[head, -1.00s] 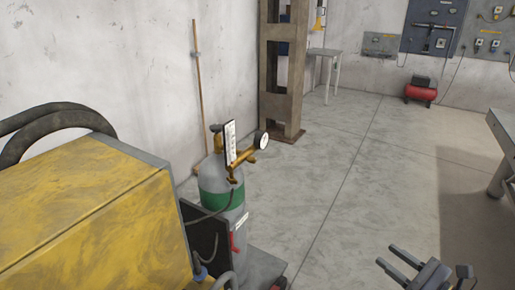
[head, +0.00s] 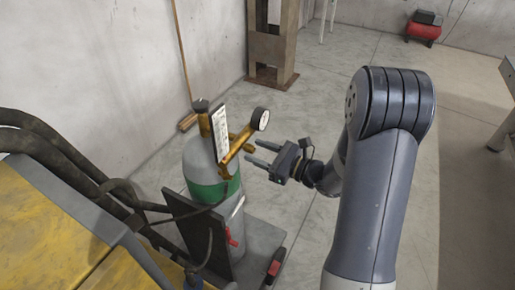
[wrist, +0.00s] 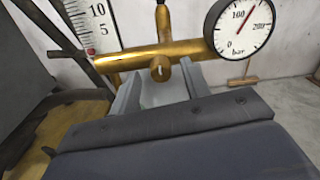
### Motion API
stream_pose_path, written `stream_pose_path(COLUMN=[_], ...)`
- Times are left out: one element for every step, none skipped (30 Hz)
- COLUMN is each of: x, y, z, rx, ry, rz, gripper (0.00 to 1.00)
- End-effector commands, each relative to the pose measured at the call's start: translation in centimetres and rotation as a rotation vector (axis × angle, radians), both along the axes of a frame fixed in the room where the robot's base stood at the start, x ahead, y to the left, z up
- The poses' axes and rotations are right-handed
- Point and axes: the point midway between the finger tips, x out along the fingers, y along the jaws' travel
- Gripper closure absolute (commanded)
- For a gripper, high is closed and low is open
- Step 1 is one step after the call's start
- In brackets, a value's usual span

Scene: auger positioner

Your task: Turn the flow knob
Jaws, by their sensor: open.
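A brass regulator (head: 233,152) with a white flow scale (head: 219,131) and a round gauge (head: 260,119) sits on top of a grey gas cylinder with a green band (head: 212,189). The flow knob (wrist: 160,68) is a small brass knob facing me in the wrist view, with a pale mark on it. My gripper (head: 252,153) is open in front of the regulator, its fingers pointing at it. In the wrist view, the fingers (wrist: 161,84) lie either side of the knob, just below it. I cannot tell whether they touch it.
The cylinder stands on a cart (head: 265,240) beside a yellow machine (head: 50,240) with thick dark hoses (head: 70,165). A steel column (head: 272,45) stands behind. The floor to the right is mostly clear, with a red compressor (head: 423,30) far back.

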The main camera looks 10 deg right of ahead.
Motion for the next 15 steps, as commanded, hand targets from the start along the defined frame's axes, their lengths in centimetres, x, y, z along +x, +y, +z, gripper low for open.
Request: stream_pose_path(x=[0.19,0.28,0.37,0.41,0.45,0.48,0.5,0.5,0.5,0.5,0.5,0.5,0.5,0.49,0.49], y=[0.32,0.44,0.57,0.64,0.68,0.72,0.73,0.73,0.71,0.71,0.7,0.7,0.7,0.7,0.7], z=[0.05,0.03,0.01,0.0,-0.02,-0.03,-0.03,-0.03,-0.04,-0.04,-0.04,-0.04,-0.04,-0.03,-0.03], rx=[0.001,0.001,0.001,0.001,-0.001,-0.001,-0.001,-0.001,-0.001,-0.001,-0.001,-0.001,-0.001,0.0,0.0], ry=[0.001,0.001,0.001,0.001,0.001,0.001,0.0,0.0,0.0,0.0,0.0,0.0,0.0,0.0,0.0], rz=[0.0,0.0,0.0,0.0,0.0,0.0,-0.001,-0.001,-0.001,-0.001,-0.001,-0.001,-0.001,-0.001,-0.001], gripper=[0.55,0.55,0.55,0.55,0.55,0.55,0.55,0.55,0.55,0.55,0.55,0.55,0.57,0.59,0.63])
